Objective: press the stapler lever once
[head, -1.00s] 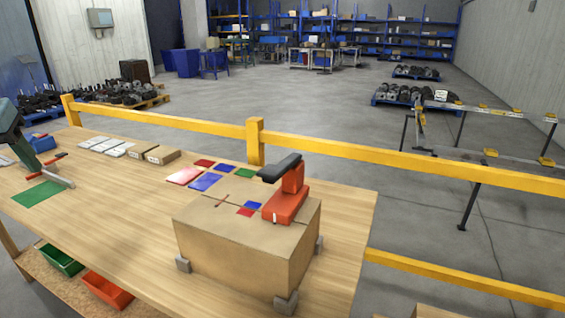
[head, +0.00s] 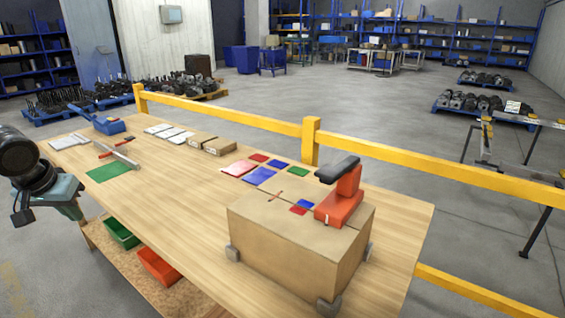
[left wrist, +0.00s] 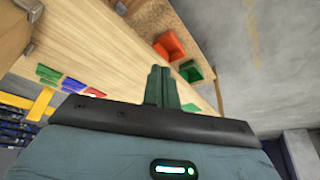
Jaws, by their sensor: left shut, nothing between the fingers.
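The stapler, with a red body (head: 340,203) and a dark lever (head: 337,169) on top, stands on a cardboard box (head: 290,245) at the right of the workbench. The lever is raised above the red base at its left end. My left gripper (head: 72,211) is at the far left, off the bench's front edge and far from the stapler. In the left wrist view, its green fingers (left wrist: 160,72) are together and empty. The stapler does not show in that view. My right gripper is not in view.
The wooden bench (head: 180,215) holds coloured cards, small boxes (head: 210,143) and a blue tool (head: 108,125) at the back left. Green (head: 121,232) and red (head: 158,267) bins sit below its front edge. A yellow rail (head: 240,120) runs behind it.

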